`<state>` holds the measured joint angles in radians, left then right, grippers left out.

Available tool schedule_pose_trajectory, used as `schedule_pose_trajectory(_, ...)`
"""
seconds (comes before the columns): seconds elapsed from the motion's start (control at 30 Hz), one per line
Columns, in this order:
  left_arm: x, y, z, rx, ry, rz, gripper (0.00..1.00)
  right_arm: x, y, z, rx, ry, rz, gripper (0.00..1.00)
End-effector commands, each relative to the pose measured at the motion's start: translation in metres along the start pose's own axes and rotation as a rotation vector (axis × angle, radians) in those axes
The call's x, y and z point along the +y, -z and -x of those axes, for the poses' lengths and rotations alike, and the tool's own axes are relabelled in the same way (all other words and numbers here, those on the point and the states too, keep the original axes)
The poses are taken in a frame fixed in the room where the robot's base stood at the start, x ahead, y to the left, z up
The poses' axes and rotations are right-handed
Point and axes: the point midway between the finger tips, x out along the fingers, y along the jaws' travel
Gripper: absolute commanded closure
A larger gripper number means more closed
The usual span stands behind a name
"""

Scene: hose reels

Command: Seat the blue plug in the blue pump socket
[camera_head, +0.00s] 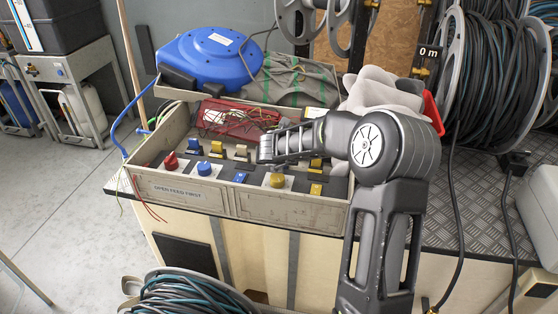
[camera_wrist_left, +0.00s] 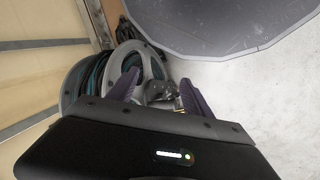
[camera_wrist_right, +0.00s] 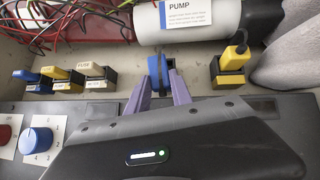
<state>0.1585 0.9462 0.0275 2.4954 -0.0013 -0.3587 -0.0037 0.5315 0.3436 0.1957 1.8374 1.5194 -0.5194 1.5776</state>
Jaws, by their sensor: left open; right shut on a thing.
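My right gripper (camera_wrist_right: 161,92) is shut on a blue plug (camera_wrist_right: 157,72) in the right wrist view, in front of the white cylinder labelled PUMP (camera_wrist_right: 180,18). A dark block (camera_wrist_right: 174,78) shows just behind the plug, partly hidden by a finger. I cannot tell whether the plug is inside a socket or only above it. In the head view my right forearm reaches left over the grey panel box (camera_head: 190,192), and the held plug is hidden. My left gripper (camera_wrist_left: 158,92) is open and empty in the left wrist view, away from the box.
Another blue plug (camera_wrist_right: 30,77), a yellow plug (camera_wrist_right: 64,76) and a fuse plug (camera_wrist_right: 96,76) stand left of the gripper; a corded yellow plug (camera_wrist_right: 234,60) stands right. Knobs line the box front. A hose reel (camera_head: 185,298) sits below. Loose red wires (camera_wrist_right: 70,22) lie behind.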

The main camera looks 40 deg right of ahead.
Motion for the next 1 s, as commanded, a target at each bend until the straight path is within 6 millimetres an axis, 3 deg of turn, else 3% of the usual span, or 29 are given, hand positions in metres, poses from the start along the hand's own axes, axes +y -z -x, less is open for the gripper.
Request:
schedule_pose_trajectory(0.5, 0.013, 0.0, 0.032, 0.0, -0.001, 0.002, 0.41, 0.0, -0.064, 0.063, -0.003, -0.001, 0.0, 1.0)
schedule_pose_trajectory(1.0, 0.013, 0.0, 0.033, 0.0, -0.001, 0.002, 0.41, 0.0, -0.068, 0.068, -0.001, 0.0, 0.001, 1.0)
